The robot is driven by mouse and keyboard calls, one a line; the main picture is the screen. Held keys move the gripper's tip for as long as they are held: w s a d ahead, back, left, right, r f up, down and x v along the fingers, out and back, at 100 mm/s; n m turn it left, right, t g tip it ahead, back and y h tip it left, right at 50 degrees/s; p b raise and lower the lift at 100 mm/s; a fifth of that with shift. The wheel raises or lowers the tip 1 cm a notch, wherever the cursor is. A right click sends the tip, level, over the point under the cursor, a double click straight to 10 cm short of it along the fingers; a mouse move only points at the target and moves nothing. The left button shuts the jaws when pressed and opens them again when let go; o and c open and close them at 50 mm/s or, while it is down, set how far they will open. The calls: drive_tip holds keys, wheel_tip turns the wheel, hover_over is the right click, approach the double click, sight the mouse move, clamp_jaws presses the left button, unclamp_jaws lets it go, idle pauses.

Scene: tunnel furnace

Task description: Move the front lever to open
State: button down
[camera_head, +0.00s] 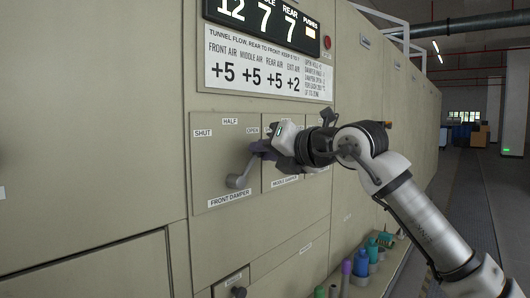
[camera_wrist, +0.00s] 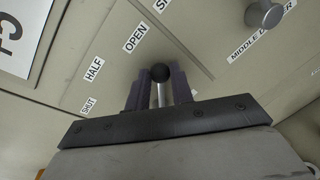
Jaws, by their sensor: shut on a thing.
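The front lever (camera_head: 238,181) is a grey handle on the front damper panel (camera_head: 215,160), above the label FRONT DAMPER. Its arm leans up and to the right from its pivot, toward the OPEN label (camera_head: 252,130). My gripper (camera_head: 262,150) is shut on its upper end and hides it in the head view. In the wrist view, the lever's black knob (camera_wrist: 160,72) sits between my two dark fingers, just below the OPEN label (camera_wrist: 135,38). The HALF label (camera_head: 230,121) and SHUT label (camera_head: 202,133) lie to the left.
The middle damper panel (camera_head: 283,178) is close on the right, partly behind my arm; its lever (camera_wrist: 264,14) shows in the wrist view. A display and a flow sign (camera_head: 265,69) are above. Several coloured bottles (camera_head: 361,263) stand low on a ledge. The right floor is clear.

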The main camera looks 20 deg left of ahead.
drive_tip(key=c, duration=1.2)
unclamp_jaws()
drive_tip(key=b+v, duration=0.3)
drive_tip(key=v, duration=1)
drive_tip(key=shift+s+d+b, duration=0.2)
drive_tip(key=shift+d+b, duration=0.15)
